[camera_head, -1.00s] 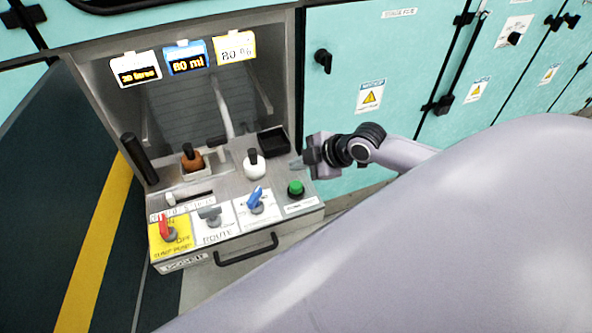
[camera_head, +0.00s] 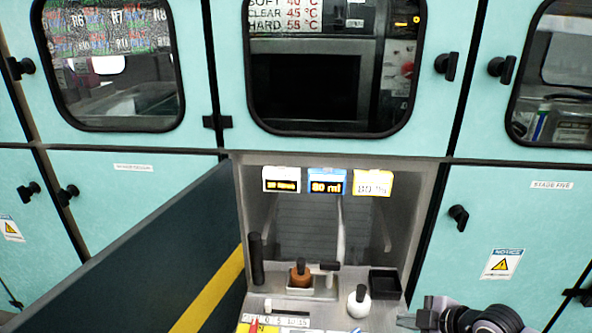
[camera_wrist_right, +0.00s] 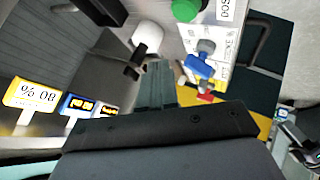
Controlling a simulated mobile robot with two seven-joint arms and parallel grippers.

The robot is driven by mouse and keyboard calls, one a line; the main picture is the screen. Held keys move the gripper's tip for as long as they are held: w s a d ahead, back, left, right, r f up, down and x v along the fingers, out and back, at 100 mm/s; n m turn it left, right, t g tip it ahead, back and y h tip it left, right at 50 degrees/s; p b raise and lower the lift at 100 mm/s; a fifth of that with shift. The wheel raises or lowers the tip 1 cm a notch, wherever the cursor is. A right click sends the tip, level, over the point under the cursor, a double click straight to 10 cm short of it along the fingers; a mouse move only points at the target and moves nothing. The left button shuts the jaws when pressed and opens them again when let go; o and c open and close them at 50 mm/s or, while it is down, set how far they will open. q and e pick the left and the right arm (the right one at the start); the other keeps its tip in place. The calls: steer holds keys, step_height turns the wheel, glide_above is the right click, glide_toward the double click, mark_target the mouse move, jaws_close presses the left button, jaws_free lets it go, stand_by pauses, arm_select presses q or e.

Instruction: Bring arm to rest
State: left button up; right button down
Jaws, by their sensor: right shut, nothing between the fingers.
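My right gripper (camera_head: 428,318) is at the lower right edge of the head view, beside the open dosing bay. Its fingers also show in the right wrist view (camera_wrist_right: 157,88), shut with nothing between them. In that view the white bottle with a black top (camera_wrist_right: 147,40), the green button (camera_wrist_right: 186,10) and the blue switch (camera_wrist_right: 198,66) lie beyond the fingertips. The white bottle also stands in the bay in the head view (camera_head: 358,303). My left gripper is in neither view.
A brown bottle (camera_head: 300,275) sits in a holder in the bay, near a black tray (camera_head: 385,283). Three display tags (camera_head: 327,181) hang above. An open dark door with a yellow stripe (camera_head: 150,265) stands at the left. Teal cabinets (camera_head: 515,215) line the wall.

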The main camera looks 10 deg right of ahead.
steer(key=s+a+f+m+t+h, duration=0.1)
steer(key=s+a+f+m, duration=0.3)
steer(key=s+m, duration=0.2)
steer(key=s+a+f+m+t+h, duration=0.1)
steer(key=s+a+f+m, duration=0.3)
steer(key=s, duration=0.7)
steer(key=shift+a+f+m, duration=0.35)
steer(key=shift+a+m, duration=0.35)
steer(key=shift+m, duration=0.3)
steer(key=shift+f, duration=0.1)
